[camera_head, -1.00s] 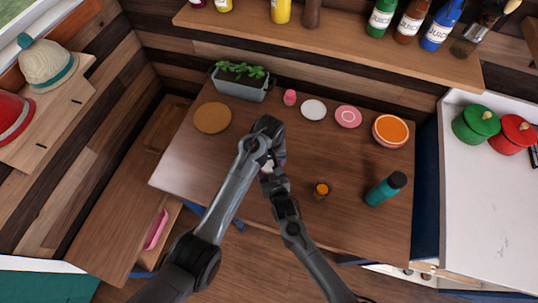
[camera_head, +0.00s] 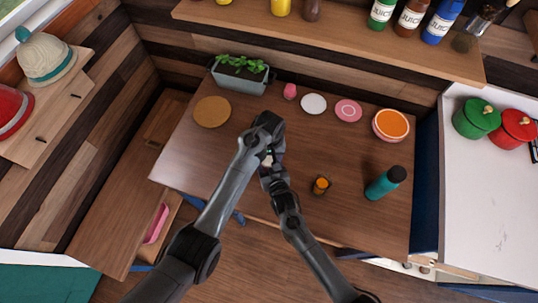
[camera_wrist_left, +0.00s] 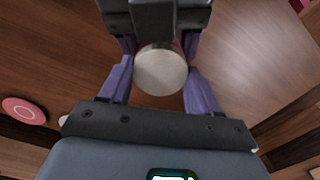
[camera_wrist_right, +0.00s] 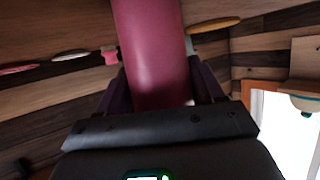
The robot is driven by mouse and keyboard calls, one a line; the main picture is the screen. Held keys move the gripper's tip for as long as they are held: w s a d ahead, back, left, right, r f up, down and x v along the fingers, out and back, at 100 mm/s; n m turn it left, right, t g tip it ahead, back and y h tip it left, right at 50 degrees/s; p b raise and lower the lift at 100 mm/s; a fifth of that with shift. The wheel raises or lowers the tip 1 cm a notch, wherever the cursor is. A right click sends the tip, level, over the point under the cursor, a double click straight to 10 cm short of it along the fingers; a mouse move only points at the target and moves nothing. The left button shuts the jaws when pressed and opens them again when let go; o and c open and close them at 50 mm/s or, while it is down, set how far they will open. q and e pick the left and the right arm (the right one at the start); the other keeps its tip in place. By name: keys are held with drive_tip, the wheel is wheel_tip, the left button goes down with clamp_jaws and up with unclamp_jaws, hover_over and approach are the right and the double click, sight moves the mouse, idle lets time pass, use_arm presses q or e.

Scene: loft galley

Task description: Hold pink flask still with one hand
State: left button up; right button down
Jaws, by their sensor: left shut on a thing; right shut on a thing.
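The pink flask (camera_wrist_right: 150,50) rises between my right gripper's fingers in the right wrist view, its dark pink body filling the gap. My right gripper (camera_wrist_right: 160,90) is shut on it. In the left wrist view, the flask's round whitish top (camera_wrist_left: 160,70) sits between the purple fingers of my left gripper (camera_wrist_left: 160,88), which is shut on that top end. In the head view, my left gripper (camera_head: 270,150) and right gripper (camera_head: 272,172) meet above the table and hide nearly all of the flask.
A teal bottle (camera_head: 380,186) and an amber glass (camera_head: 320,185) stand to the right on the wooden table (camera_head: 330,225). Behind are a planter (camera_head: 240,80), a pink cup (camera_head: 290,91), plates (camera_head: 348,110) and an orange bowl (camera_head: 391,124). A round cork mat (camera_head: 212,112) lies left.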

use_arm(q)
drive_tip(key=m, duration=0.6)
drive_tip(key=shift+a, duration=0.1)
drive_tip(key=o, duration=1.2)
drive_tip(key=shift+r, duration=2.2)
drive_tip(key=shift+c, duration=0.6)
